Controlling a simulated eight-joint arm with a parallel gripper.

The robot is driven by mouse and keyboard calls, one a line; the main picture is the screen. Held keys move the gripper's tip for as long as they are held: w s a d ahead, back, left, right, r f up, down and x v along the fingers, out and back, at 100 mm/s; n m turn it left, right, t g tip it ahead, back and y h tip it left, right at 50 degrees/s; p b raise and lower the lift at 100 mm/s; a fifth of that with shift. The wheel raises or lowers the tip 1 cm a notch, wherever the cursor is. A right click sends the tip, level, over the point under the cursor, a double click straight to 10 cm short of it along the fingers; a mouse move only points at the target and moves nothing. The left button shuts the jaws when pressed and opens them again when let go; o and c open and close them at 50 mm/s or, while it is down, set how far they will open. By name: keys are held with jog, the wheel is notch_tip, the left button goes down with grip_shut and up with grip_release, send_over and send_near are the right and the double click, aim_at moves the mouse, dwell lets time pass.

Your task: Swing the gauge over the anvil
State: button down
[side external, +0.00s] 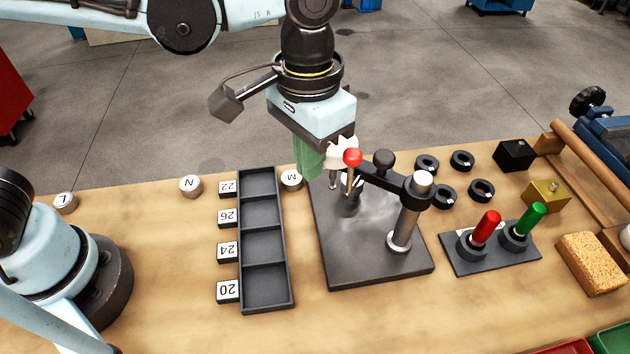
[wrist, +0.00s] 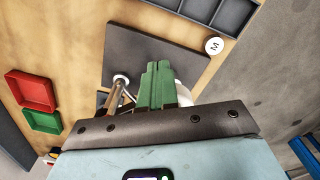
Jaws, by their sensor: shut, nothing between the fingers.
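The gauge (side external: 341,147), with a pale round body and a thin stem below, hangs at the left end of a dark swing arm on a steel post (side external: 408,222). A red ball knob (side external: 352,157) sits on a lever near the gauge. The dark anvil (side external: 347,204) stands on the grey base plate (side external: 372,262). The stem appears left of and behind the anvil; exact alignment is unclear. My gripper (side external: 309,172) has green fingers, shut and empty, just left of the gauge. In the wrist view, my gripper (wrist: 157,66) partly hides the pale gauge (wrist: 184,94); contact cannot be told.
A tray (side external: 290,262) with several compartments and numbered tags lies left of the plate. Round weights N (side external: 190,186) and M (side external: 291,180) are nearby. Black rings (side external: 462,160), a stand with red and green handles (side external: 460,262), and a sponge (side external: 592,265) are right.

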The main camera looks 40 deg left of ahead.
jog(key=shift+w, duration=0.1)
jog(key=shift+w+a, duration=0.2)
jog(key=shift+w, duration=0.3)
jog(key=shift+w+a, duration=0.15)
jog(key=shift+w, duration=0.35)
jog(key=shift+w+a, duration=0.1)
jog(key=shift+w, duration=0.75)
jog(key=shift+s, duration=0.6)
jog(key=shift+r, duration=4.5)
